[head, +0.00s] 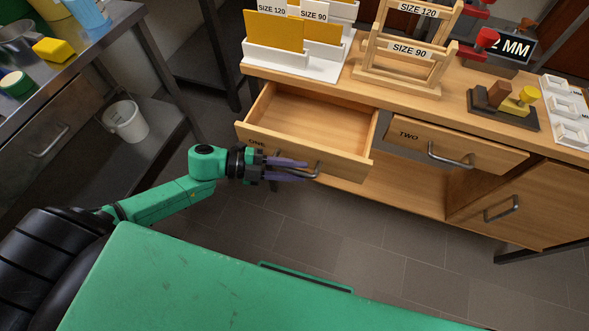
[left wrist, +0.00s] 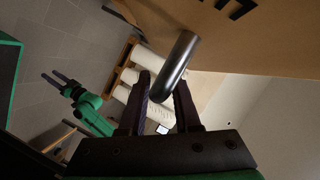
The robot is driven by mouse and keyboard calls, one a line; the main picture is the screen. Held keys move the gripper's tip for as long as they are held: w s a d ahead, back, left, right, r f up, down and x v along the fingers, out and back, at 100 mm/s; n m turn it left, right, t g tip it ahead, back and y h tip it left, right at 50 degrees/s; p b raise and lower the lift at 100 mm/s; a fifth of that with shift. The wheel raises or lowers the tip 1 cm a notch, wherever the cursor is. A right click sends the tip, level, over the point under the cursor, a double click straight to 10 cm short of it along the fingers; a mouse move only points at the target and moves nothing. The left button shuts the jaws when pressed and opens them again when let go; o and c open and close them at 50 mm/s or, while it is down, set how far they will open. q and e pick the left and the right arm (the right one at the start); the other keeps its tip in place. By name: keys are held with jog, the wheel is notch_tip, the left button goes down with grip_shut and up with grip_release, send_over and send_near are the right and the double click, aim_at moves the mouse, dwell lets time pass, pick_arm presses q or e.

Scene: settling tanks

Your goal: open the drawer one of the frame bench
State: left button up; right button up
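Drawer one (head: 306,122) of the wooden frame bench (head: 340,77) is pulled well out, and its inside looks empty. Its label "ONE" is partly visible on the front. My left gripper (head: 311,171) is at the grey bar handle (head: 317,169) on that front, with purple fingers on either side.
Frames, a white holder (head: 290,62) and clamps stand on the bench top. A steel table (head: 100,40) and white bucket (head: 125,121) are at left. Tiled floor is clear in front.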

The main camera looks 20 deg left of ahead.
pick_arm(q)
jog(key=shift+o, duration=0.3)
jog(key=shift+s+a, duration=0.1)
jog(key=shift+a, duration=0.2)
jog(key=p+v, duration=0.1)
jog(key=v, duration=1.3)
